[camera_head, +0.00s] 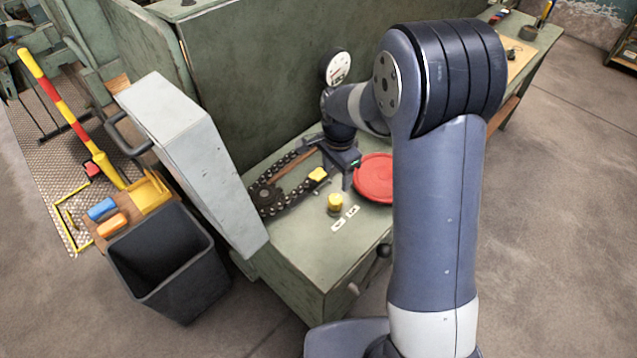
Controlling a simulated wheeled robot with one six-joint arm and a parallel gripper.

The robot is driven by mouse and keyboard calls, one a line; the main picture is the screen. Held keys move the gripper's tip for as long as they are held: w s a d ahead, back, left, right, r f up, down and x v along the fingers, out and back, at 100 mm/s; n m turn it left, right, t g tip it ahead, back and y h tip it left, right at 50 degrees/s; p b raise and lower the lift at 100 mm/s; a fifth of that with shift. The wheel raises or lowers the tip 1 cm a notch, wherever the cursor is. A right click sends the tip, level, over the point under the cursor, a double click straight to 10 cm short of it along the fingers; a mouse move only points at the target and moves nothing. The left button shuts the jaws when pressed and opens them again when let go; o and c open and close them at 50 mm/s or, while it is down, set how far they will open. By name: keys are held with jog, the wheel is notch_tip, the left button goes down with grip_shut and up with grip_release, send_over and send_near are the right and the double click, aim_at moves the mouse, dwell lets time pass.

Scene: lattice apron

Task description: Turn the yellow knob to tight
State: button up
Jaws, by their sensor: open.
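The yellow knob (335,203) stands upright on the green bench top (290,240), near its front part. Two small pale labels (345,218) lie just in front and to the right of it; their print is too small to read. My gripper (346,172) is above the bench, behind the knob and apart from it. It is open, with its fingers pointing down. My arm hides part of the bench to the right.
A grey panel (180,140) borders the bench at left, beside a black bin (168,262).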

aim_at(335, 199)
notch_tip(335, 199, down, 11)
jog(key=shift+r+p, duration=0.15)
jog(key=shift+p, duration=0.8)
jog(key=shift+d, duration=0.1)
jog(key=c, duration=1)
